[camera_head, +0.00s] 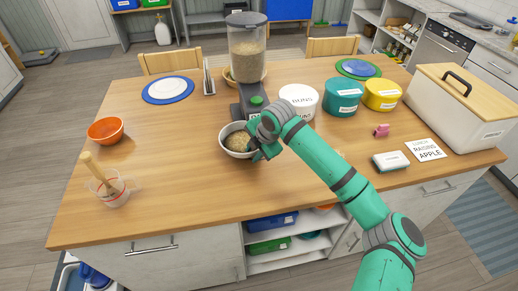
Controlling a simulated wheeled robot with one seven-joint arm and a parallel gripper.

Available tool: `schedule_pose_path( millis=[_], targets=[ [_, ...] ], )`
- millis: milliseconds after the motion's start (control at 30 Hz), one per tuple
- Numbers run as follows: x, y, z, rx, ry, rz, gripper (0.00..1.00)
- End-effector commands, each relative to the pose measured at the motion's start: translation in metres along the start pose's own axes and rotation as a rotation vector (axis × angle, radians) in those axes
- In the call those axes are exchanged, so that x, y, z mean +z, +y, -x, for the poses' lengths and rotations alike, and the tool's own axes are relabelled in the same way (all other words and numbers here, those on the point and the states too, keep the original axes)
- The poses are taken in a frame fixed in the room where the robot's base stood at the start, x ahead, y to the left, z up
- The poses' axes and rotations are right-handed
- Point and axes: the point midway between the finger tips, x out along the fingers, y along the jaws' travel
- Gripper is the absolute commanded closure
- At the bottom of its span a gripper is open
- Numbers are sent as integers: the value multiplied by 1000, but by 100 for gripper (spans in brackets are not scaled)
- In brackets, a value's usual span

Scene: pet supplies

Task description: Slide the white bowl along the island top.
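The white bowl (230,152) stands on the wooden island top (180,200) near its middle, in front of the food dispenser. It holds brownish grain or kibble. My gripper (258,150) is down at the bowl's right side, at or very close to its rim. The fingers are dark and small, and my wrist partly covers them and the bowl's right edge. I cannot tell whether they are open or shut, or whether they touch the bowl.
A dispenser (248,65) stands right behind the bowl. An orange bowl (106,130) and a measuring cup (112,192) are at the left. White (299,100), teal (342,97) and yellow (382,94) canisters and a bread box (460,105) are at the right. The front middle is clear.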

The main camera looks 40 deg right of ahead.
Motion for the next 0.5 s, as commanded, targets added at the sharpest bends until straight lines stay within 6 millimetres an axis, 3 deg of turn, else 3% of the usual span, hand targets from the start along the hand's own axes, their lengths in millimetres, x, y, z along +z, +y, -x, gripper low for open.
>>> schedule_pose_path(
  millis=[367,467,500],
  targets=[
    [6,-3,-2,0,-4,-9,75],
    [6,-4,-2,0,-5,-10,99],
    [7,-4,-2,-1,-5,-10,100]
  ],
)
